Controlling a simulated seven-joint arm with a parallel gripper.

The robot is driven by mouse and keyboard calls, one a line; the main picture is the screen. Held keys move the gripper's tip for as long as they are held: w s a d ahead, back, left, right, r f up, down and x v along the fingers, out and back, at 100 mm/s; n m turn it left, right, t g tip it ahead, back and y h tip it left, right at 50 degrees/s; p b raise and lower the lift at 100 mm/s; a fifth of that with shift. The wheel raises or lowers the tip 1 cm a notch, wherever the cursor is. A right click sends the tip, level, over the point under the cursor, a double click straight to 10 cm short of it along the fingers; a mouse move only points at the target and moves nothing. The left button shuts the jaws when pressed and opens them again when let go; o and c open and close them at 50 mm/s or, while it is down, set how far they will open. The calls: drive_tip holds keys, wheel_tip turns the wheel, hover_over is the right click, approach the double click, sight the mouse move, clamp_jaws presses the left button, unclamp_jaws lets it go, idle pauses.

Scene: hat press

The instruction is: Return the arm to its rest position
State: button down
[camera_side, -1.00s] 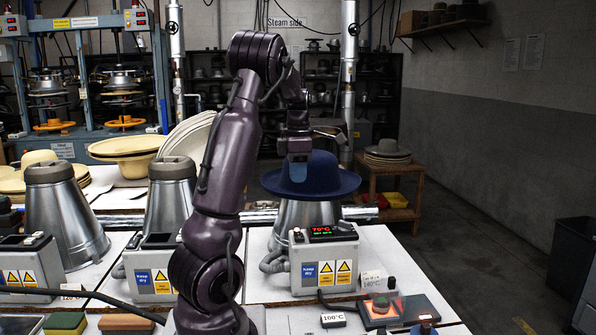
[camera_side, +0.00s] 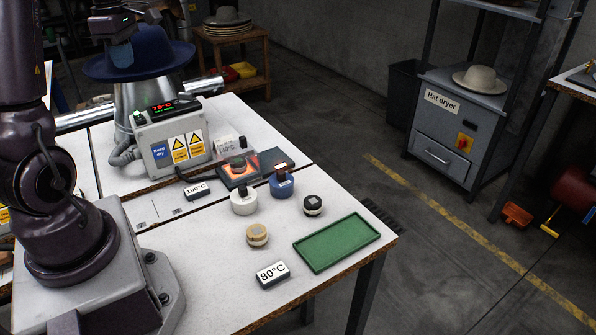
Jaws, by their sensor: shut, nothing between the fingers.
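My gripper (camera_side: 120,52) is at the upper left, directly in front of or against the crown of a dark blue felt hat (camera_side: 157,62). Its fingers look shut with nothing between them; whether they touch the hat I cannot tell. The hat sits brim-down on a metal cone form (camera_side: 127,102) behind a control box (camera_side: 172,140) with a red 70°C display. Part of my arm is cut off by the top and left edges.
A green tray (camera_side: 337,243), several small knobs or stamps, an 80°C block (camera_side: 272,275) and a 100°C block (camera_side: 196,190) lie on the white bench. A hat dryer (camera_side: 458,125) stands at the right. The floor between is free.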

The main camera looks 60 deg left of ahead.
drive_tip(key=w+d+r+m+t, duration=0.1)
drive_tip(key=w+d+m, duration=0.2)
drive_tip(key=d+m, duration=0.6)
drive_tip(key=w+d+r+m+t, duration=0.1)
drive_tip(key=w+d+m, duration=0.2)
drive_tip(key=d+m, duration=0.65)
drive_tip(key=s+d+r+m+t, duration=0.1)
drive_tip(key=s+d+m+t, duration=0.1)
drive_tip(key=d+m, duration=0.45)
drive_tip(key=s+d+r+m+t, duration=0.15)
drive_tip(key=d+m, duration=0.25)
drive_tip(key=d, duration=0.5)
drive_tip(key=n+g+h, duration=0.1)
drive_tip(key=n+g, duration=0.5)
drive_tip(key=n, duration=2.3)
hover_over(141, 119)
drive_tip(key=a, duration=0.1)
wheel_tip(141, 119, down, 5)
drive_tip(key=a+r+n, duration=0.1)
drive_tip(key=r+n, duration=0.1)
drive_tip(key=n, duration=0.5)
drive_tip(key=shift+t+h, duration=0.25)
drive_tip(key=shift+h, duration=0.05)
drive_tip(key=f, duration=0.4)
drive_tip(key=d+f, duration=0.1)
drive_tip(key=f, duration=0.8)
drive_tip(key=shift+d+f, duration=0.25)
drive_tip(key=shift+f, duration=0.1)
